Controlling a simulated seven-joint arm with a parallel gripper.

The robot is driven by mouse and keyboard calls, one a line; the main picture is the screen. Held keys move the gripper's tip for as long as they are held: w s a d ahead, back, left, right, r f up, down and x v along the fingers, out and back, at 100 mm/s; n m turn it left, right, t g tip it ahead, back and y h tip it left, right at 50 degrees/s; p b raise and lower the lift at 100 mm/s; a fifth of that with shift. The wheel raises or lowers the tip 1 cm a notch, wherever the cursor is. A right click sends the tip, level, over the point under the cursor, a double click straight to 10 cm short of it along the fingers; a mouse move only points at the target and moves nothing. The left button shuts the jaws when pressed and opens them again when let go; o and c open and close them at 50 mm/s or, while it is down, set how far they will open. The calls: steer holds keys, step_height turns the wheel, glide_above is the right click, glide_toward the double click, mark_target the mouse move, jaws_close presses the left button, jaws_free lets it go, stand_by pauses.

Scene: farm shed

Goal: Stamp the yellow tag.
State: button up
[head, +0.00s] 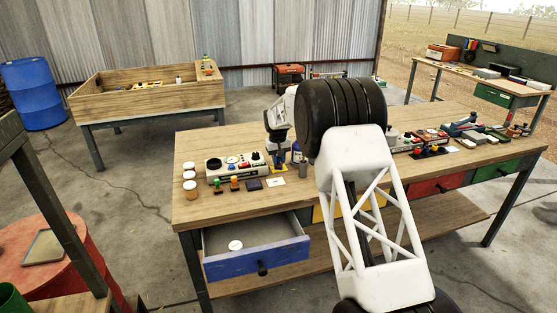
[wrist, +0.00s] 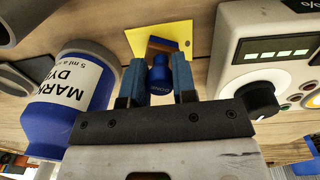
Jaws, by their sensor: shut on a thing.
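In the wrist view, my gripper (wrist: 158,82) is shut on a blue-handled stamp (wrist: 160,76), with a blue finger on either side of the handle. The stamp's brown base lies over the yellow tag (wrist: 182,31), whose edges show around it. I cannot tell whether the base touches the tag. The stamp is hard to make out there.
The dye bottle (wrist: 82,95) and the control box (wrist: 270,45) stand close on either side of my gripper. A blue drawer (head: 285,257) stands open.

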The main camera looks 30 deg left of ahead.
steer(key=shift+r, duration=3.45)
steer(key=shift+r, duration=0.1)
